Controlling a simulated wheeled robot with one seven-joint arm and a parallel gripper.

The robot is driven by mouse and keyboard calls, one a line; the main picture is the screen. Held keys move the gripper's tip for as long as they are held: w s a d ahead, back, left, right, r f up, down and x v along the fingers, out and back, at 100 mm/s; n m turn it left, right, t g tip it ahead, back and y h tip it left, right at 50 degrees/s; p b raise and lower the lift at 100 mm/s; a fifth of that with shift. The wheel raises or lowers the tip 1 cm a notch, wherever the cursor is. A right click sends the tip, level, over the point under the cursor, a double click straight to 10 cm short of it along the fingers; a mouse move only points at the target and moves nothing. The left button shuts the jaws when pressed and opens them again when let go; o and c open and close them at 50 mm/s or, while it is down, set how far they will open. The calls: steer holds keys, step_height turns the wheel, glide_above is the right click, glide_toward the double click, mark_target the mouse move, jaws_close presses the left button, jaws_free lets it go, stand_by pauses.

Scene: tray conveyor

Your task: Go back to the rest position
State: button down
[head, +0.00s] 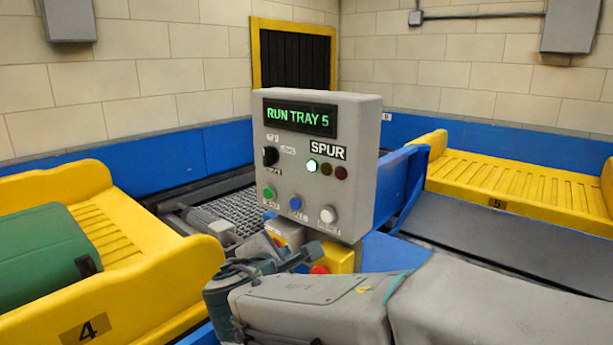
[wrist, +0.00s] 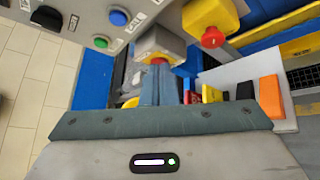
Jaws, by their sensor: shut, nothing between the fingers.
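My gripper (head: 312,251) is in front of and below the control box (head: 322,215), its fingers together and empty. In the wrist view the blue-grey fingers (wrist: 164,86) reach up toward a small grey box with a red button (wrist: 158,61). I cannot tell whether they touch it. The control box display reads "RUN TRAY 5". Its left lamp, under the label "SPUR", is lit green. My arm stretches in from the lower right of the head view.
A red stop button on a yellow box (wrist: 211,14) is close to the right of the fingers. Yellow tray 4 (head: 165,285) holds a green suitcase (head: 42,258). Yellow tray 5 (head: 500,180) is empty, behind a dark belt (head: 490,235). Blue-banded walls close the back.

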steer(key=s+d+f+m+g+h, duration=0.25)
steer(key=d+m, duration=0.35)
steer(key=d, duration=0.4)
steer(key=s+d+f+m+g+y+p, duration=0.1)
steer(key=s+d+f+m+g+y, duration=0.1)
steer(key=s+d+f+m+g, duration=0.2)
steer(key=s+d+f+m+g+y+p, duration=0.1)
steer(key=s+d+f+m+g+y, duration=0.2)
steer(key=s+m, duration=0.8)
steer(key=shift+s+d+f+m+g, duration=0.15)
steer(key=shift+d+f+m+g, duration=0.65)
steer(key=shift+d+m, duration=0.55)
steer(key=shift+a, duration=0.2)
